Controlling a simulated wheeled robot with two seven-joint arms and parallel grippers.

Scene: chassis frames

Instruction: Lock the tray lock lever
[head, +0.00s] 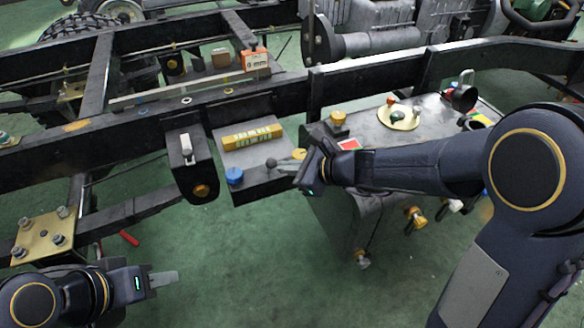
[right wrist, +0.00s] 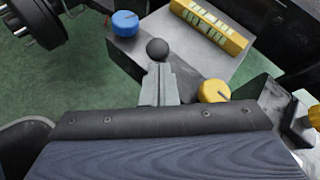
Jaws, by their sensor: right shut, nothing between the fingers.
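The tray lock lever appears to be the one with the black ball knob (head: 271,163), at the front of a grey tray-like box (head: 262,178). The knob also shows in the right wrist view (right wrist: 157,49). My right gripper (head: 284,166) is shut and empty, its fingertips right by the knob. In the right wrist view, the shut fingertips (right wrist: 158,68) lie just below the knob; I cannot tell if they touch it. The lever's stem is hidden. My left gripper (head: 165,278) is low at the left, away from the box; its finger opening is unclear.
A blue knob (head: 234,176) and a yellow knob (head: 299,154) flank the ball knob. A yellow block (head: 252,136) lies on the box. A black bracket (head: 201,187) hangs at the left from the chassis rail (head: 100,145). Green floor is free below.

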